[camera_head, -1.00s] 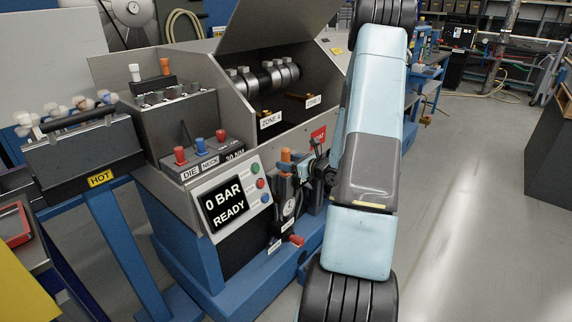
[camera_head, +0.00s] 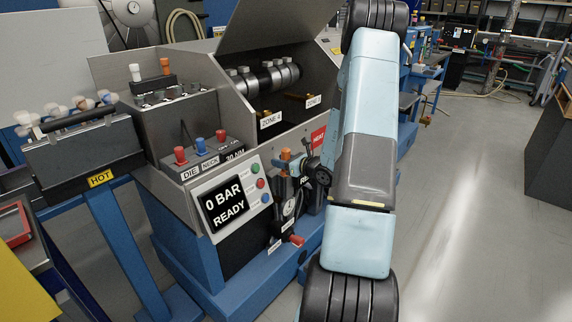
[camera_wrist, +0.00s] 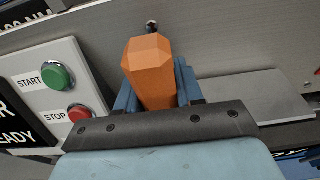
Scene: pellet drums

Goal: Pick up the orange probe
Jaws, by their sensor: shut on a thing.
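An orange hexagonal piece, matching the orange probe in colour (camera_wrist: 150,72), stands between the blue fingers of my gripper (camera_wrist: 157,92) in the wrist view. My gripper is shut on it. Its faceted end shows and its lower part is hidden by the gripper. In the head view the orange piece (camera_head: 286,154) is small, at the front of the machine right of the button panel, with my gripper (camera_head: 300,163) beside it. I cannot tell whether it is clear of its seat.
Another orange-topped piece (camera_head: 166,66) stands beside a white-topped one in a dark holder (camera_head: 152,83) on the machine. A green START button (camera_wrist: 57,76) and red STOP button (camera_wrist: 78,113) are close left of my gripper. The open floor (camera_head: 460,220) lies right.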

